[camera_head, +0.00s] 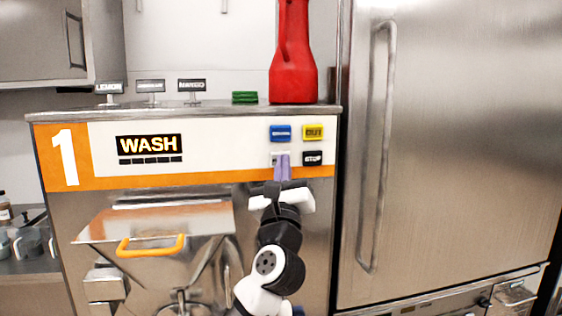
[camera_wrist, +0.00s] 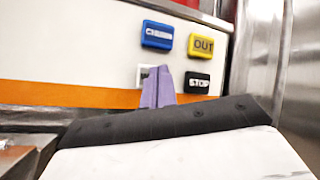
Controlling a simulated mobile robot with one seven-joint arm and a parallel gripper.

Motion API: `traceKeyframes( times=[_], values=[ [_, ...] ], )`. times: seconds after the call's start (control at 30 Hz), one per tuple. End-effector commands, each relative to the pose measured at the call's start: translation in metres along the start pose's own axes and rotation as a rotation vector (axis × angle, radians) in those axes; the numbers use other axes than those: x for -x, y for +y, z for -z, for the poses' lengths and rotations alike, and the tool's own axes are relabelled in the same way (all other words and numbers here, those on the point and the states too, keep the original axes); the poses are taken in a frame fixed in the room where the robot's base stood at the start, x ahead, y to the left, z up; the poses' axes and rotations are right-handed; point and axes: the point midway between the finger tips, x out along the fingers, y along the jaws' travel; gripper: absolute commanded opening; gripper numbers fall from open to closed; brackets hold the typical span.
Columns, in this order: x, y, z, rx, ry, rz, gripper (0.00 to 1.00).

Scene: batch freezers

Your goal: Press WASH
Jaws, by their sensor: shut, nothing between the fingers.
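The machine's front panel (camera_head: 225,137) carries a display (camera_head: 150,148) reading "WASH" in yellow letters. At its right is a cluster of buttons: a blue one (camera_head: 280,133), a yellow one (camera_head: 313,132) reading "OUT" in the wrist view (camera_wrist: 203,45), a black one (camera_head: 312,158) reading "STOP" in the wrist view (camera_wrist: 197,83), and a white one (camera_wrist: 143,75) at lower left. My gripper (camera_head: 282,157) has its purple fingers shut and empty. The fingertips (camera_wrist: 159,76) are in front of the white button, hiding most of it and any label. I cannot tell whether they touch it.
A red jug (camera_head: 293,75) and green blocks (camera_head: 245,97) stand on the machine's top. Below the panel is a hopper lid with an orange handle (camera_head: 151,246), left of my arm. A tall steel refrigerator (camera_head: 460,150) stands close on the right.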

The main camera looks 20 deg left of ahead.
Motion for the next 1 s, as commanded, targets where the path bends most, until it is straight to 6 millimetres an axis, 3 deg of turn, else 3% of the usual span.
traceKeyframes(
  times=[0.47, 1.0],
  values=[
    [-0.001, 0.001, 0.001, 0.0, 0.0, -0.001, 0.0],
    [0.013, -0.007, -0.007, 0.0, 0.0, 0.0, 0.0]
  ],
)
